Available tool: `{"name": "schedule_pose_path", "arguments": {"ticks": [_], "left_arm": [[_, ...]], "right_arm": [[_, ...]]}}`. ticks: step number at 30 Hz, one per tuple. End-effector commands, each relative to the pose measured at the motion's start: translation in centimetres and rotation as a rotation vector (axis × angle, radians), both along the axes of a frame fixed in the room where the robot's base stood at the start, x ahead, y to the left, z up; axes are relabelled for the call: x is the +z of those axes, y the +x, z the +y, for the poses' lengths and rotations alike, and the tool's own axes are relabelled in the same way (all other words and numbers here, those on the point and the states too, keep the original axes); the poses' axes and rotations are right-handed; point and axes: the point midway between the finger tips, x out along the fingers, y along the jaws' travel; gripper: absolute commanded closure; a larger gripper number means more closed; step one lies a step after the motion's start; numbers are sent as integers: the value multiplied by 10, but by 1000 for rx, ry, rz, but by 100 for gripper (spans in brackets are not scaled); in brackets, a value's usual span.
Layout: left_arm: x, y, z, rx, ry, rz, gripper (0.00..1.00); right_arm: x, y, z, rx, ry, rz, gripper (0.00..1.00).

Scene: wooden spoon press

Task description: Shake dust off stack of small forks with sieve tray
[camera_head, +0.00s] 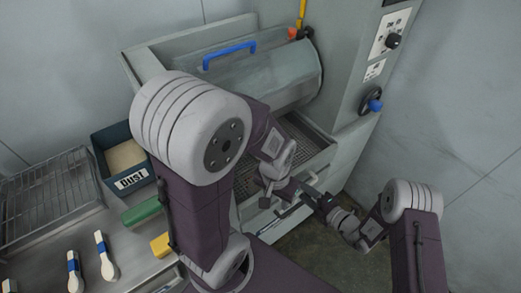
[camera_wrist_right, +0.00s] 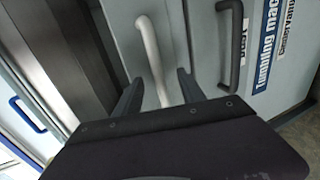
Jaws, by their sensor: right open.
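A dark perforated tray surface (camera_head: 308,143) lies under the drum in the grey machine, partly hidden by my left arm. No stack of small forks can be made out. My left gripper (camera_head: 267,197) hangs in front of the machine's lower front; its jaw gap is unclear. My right gripper (camera_head: 312,193) reaches in from the right to the same front. In the right wrist view its two fingers (camera_wrist_right: 160,92) are open, with a white bar handle (camera_wrist_right: 150,55) showing between them. Contact with the handle cannot be told. A dark bar handle (camera_wrist_right: 232,48) is to its right.
A dark blue bin labelled DUST (camera_head: 131,181) stands on the left counter, near a wire rack (camera_head: 50,192), a green block (camera_head: 141,212), a yellow block (camera_head: 160,245) and blue-banded spoons (camera_head: 104,256). A blue handle (camera_head: 230,53) is on the drum cover; a blue-knobbed wheel (camera_head: 373,104) is right.

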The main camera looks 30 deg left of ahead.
Motion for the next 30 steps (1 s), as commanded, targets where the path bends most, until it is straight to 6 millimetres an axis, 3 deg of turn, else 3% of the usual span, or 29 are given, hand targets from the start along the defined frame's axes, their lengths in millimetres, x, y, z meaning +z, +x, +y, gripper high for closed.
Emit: {"name": "schedule_pose_path", "arguments": {"ticks": [13, 30], "left_arm": [[29, 0, 0, 0, 0, 0, 64], [29, 0, 0, 0, 0, 0, 64]], "right_arm": [[19, -17, -49, -3, 0, 2, 53], [18, -19, -53, -2, 1, 2, 53]]}}
